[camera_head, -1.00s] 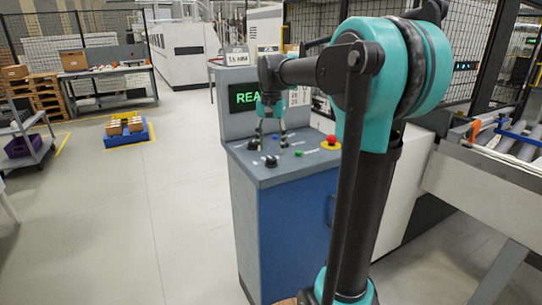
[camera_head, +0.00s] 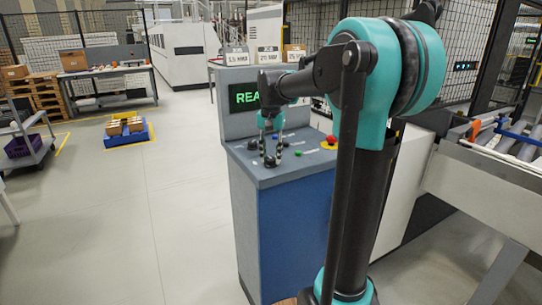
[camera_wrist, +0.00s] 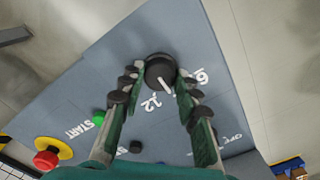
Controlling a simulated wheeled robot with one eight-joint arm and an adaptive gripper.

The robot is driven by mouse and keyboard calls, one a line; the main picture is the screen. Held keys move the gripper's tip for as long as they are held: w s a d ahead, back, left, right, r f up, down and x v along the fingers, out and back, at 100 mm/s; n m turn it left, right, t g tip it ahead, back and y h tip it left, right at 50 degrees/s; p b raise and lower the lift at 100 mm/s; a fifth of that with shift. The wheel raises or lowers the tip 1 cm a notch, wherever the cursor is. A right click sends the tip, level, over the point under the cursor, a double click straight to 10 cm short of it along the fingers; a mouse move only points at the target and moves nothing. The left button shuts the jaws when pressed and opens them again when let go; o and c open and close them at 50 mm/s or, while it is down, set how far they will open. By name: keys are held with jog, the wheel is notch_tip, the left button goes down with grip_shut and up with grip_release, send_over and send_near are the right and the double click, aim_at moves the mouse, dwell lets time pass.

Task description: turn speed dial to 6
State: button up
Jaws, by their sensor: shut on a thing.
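The speed dial (camera_wrist: 160,70) is a round black knob with a white pointer line, in the upper middle of the wrist view. The pointer slants down and right, between the printed 12 (camera_wrist: 151,102) and the numeral on the right (camera_wrist: 202,76), which looks like 6. My gripper (camera_wrist: 158,78) has a finger on each side of the dial and is shut on it. In the head view my gripper (camera_head: 269,157) reaches down to the front of the panel (camera_head: 247,172); the dial there is mostly hidden by the fingers.
A green START button (camera_wrist: 98,118) and a red emergency stop (camera_wrist: 46,158) on a yellow base lie left of my gripper. A small black control (camera_wrist: 136,146) sits between the fingers, and an OFF label is to the right. A lit green display (camera_head: 244,97) stands behind the panel.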

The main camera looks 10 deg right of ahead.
jog(key=shift+c, duration=0.7)
jog(key=shift+n, duration=0.3)
jog(key=n, duration=0.8)
jog(key=shift+n, duration=0.3)
jog(key=o, duration=1.2)
jog(key=shift+c, duration=0.2)
